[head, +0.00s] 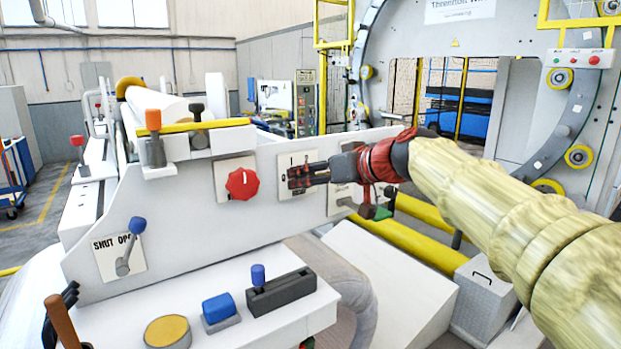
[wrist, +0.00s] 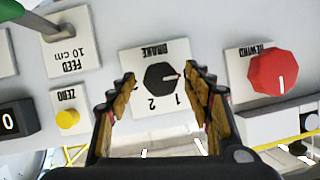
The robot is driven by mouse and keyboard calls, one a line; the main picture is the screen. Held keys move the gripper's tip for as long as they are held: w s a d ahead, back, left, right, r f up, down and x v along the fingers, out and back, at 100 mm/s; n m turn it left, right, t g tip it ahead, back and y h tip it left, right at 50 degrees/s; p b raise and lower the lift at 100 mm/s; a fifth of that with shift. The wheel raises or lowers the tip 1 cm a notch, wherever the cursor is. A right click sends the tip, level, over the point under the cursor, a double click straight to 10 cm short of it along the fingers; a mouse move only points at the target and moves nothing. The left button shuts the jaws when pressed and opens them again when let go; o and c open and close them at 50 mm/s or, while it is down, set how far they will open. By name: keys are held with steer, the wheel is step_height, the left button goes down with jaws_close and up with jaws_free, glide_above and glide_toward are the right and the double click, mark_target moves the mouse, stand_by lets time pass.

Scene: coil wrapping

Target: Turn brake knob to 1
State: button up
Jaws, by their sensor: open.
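The brake knob (wrist: 161,77) is black and round, on a white plate marked BRAKE (wrist: 140,62) that appears upside down in the wrist view. The digits 1 and 2 show below the knob, with 1 to the right of 2. My gripper (wrist: 159,78) is open, with one finger on each side of the knob. No finger clearly touches it, and the right finger covers the plate's edge. In the head view, my gripper (head: 289,177) is in front of the brake plate (head: 299,158) and hides the knob.
The red rewind knob (wrist: 275,71) is close on the right in the wrist view. A yellow zero button (wrist: 67,119) and a feed lever (wrist: 58,31) are on the left. In the head view, a blue-topped lever (head: 130,245) stands at the panel's lower left.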

steer(key=shift+w+a, duration=0.15)
steer(key=shift+c, duration=0.6)
steer(key=shift+f, duration=0.1)
steer(key=c, duration=1)
